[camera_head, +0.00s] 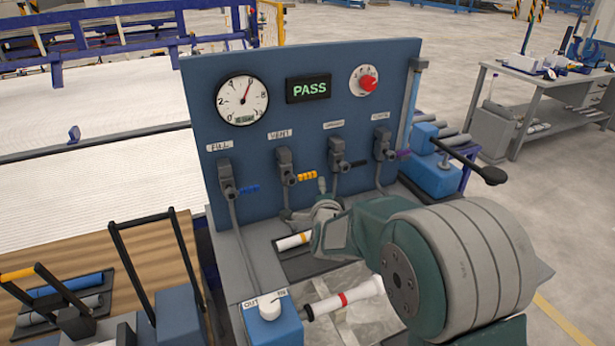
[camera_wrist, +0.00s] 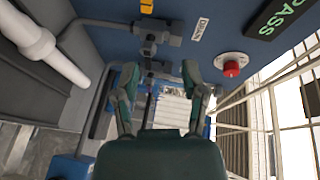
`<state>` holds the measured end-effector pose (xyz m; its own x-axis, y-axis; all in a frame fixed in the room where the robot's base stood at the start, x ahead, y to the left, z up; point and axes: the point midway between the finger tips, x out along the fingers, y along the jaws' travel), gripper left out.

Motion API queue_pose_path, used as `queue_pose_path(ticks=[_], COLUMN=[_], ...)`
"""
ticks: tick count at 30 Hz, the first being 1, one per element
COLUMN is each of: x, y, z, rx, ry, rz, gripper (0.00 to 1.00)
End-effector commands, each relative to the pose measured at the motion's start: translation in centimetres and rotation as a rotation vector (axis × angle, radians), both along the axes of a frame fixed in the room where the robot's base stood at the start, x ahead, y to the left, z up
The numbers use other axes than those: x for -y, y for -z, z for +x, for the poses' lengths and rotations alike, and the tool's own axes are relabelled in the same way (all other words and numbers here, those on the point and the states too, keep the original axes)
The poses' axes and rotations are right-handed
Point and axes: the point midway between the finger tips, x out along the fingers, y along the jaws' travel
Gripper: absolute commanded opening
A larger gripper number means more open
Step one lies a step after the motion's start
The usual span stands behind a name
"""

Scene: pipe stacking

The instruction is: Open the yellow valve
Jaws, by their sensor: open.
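The yellow valve handle (camera_head: 300,177) sticks out sideways to the right from the valve body under the VENT label on the blue panel. In the wrist view, a small piece of yellow (camera_wrist: 147,6) shows at the top edge. My gripper (camera_head: 325,212) is low in front of the panel, below and a little right of the yellow handle, and apart from it. In the wrist view, the two fingers of my gripper (camera_wrist: 160,85) are spread wide with nothing held between them. The valve under the DRAIN label (camera_wrist: 150,35) lies ahead of the fingers.
The panel (camera_head: 240,150) also carries a blue-handled valve (camera_head: 248,189), a black-handled valve (camera_head: 352,164), a purple-handled valve (camera_head: 400,155), a gauge (camera_head: 241,100), a PASS display (camera_head: 309,88) and a red knob (camera_head: 368,83). A white pipe (camera_head: 345,298) lies below my gripper.

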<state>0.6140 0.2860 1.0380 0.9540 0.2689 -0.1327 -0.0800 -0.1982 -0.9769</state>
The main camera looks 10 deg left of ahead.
Motion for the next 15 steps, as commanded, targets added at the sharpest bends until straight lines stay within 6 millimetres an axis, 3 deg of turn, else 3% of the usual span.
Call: queue_pose_path(ticks=[1,6,15], x=[-1.1,-3.3,-4.4], y=[1.3,3.5,4.1], z=[0.2,0.5,1.8], rx=[0.012,0.062,0.085], ry=[0.006,0.026,0.033], rz=[0.040,0.155,0.200], gripper=[0.56,0.56,0.56])
